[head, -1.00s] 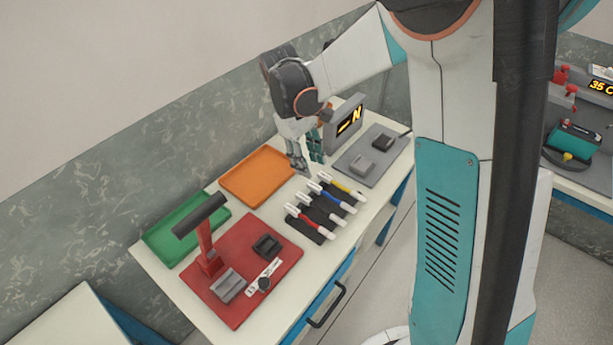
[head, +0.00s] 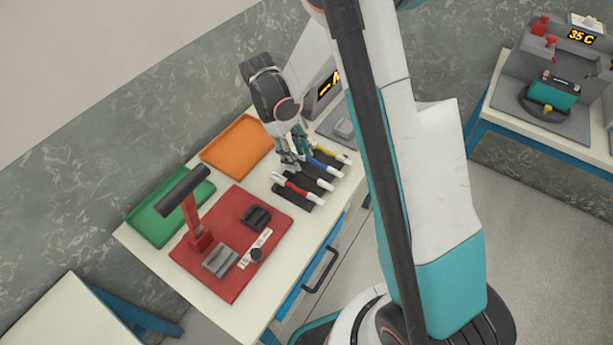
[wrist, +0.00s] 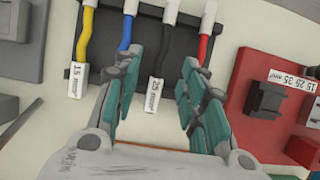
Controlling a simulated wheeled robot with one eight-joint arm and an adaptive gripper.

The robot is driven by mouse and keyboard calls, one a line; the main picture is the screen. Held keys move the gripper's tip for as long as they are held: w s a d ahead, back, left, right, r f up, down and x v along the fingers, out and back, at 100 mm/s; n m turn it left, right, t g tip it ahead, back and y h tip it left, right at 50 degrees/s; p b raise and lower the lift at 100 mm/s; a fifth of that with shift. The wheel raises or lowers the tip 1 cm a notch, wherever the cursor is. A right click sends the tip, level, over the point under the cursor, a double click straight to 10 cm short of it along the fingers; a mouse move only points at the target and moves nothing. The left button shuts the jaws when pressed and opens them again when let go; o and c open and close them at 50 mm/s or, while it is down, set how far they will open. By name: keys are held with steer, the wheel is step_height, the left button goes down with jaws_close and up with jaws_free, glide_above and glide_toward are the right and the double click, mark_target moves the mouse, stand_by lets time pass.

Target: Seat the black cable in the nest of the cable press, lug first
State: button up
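The black cable (wrist: 167,45) lies in a dark rack (wrist: 222,45) between the blue and red cables, with a 25 mm² label on its near end. My gripper (wrist: 160,72) is open and empty in the wrist view, with a finger on each side of this cable in the picture; I cannot tell whether they touch it. In the head view my gripper (head: 288,163) is low beside the rack. A red press board (head: 228,208) carries a red post with a dark handle (head: 187,190), a black block (head: 256,217) and a grey block (head: 219,260); which holds the nest is unclear.
Yellow (wrist: 85,35), blue (wrist: 126,34) and red (wrist: 205,48) cables share the rack. A green tray (head: 148,226) and an orange tray (head: 232,142) lie along the back. A grey station with a display (head: 325,88) stands behind my gripper.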

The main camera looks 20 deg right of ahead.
mark_target(306, 173)
steer(key=b+x, duration=0.2)
steer(key=x, duration=0.3)
steer(key=shift+s+f, duration=0.1)
steer(key=shift+s, duration=0.1)
jaws_close()
